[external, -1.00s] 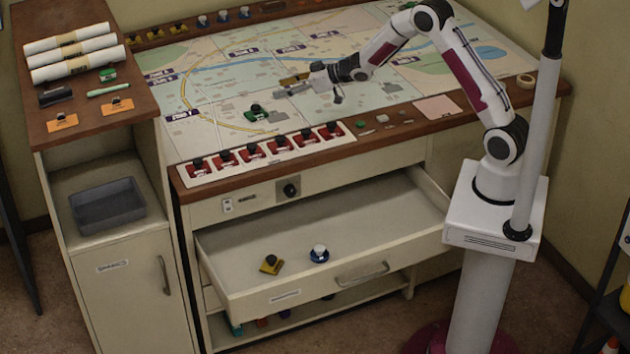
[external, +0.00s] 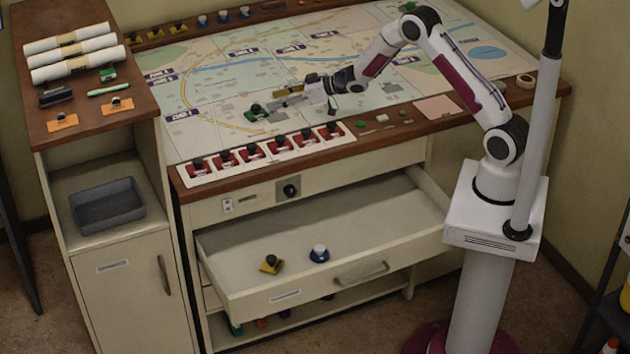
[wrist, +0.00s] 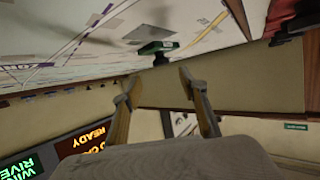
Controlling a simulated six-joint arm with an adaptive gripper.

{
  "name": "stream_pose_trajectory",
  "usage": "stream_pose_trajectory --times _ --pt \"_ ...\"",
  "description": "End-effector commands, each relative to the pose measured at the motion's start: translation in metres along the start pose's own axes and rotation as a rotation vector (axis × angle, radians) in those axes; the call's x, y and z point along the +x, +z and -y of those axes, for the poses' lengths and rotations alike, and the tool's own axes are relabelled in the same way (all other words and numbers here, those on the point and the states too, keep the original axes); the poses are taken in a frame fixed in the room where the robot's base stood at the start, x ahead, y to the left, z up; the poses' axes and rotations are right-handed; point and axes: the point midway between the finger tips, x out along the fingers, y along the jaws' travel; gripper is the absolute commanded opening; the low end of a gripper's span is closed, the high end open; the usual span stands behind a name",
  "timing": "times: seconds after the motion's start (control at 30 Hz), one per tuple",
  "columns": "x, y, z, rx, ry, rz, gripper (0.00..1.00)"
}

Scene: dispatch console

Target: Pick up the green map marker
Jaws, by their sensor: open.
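The green map marker (external: 256,112) has a green base and a dark knob and sits on the map near its front edge. In the wrist view the green marker (wrist: 158,48) shows just beyond my fingertips, against the map surface. My gripper (external: 279,106) is low over the map, just to the right of the marker, with its fingers pointing left at it. In the wrist view my gripper (wrist: 157,75) has its two fingers spread apart with nothing between them. Whether a fingertip touches the marker cannot be told.
A strip of red markers (external: 265,150) in white slots lies just in front of the green marker. A grey tray (external: 107,205) sits in the left cabinet.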

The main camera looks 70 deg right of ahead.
Motion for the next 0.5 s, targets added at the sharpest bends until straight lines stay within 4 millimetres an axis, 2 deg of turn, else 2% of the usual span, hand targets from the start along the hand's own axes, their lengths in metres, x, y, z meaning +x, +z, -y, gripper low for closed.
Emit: stream_pose_trajectory --times 0.2,0.5 --pt "0.014 0.000 0.000 0.000 0.000 -0.001 0.43" --pt "0.016 0.000 0.000 0.001 0.000 0.000 0.43"
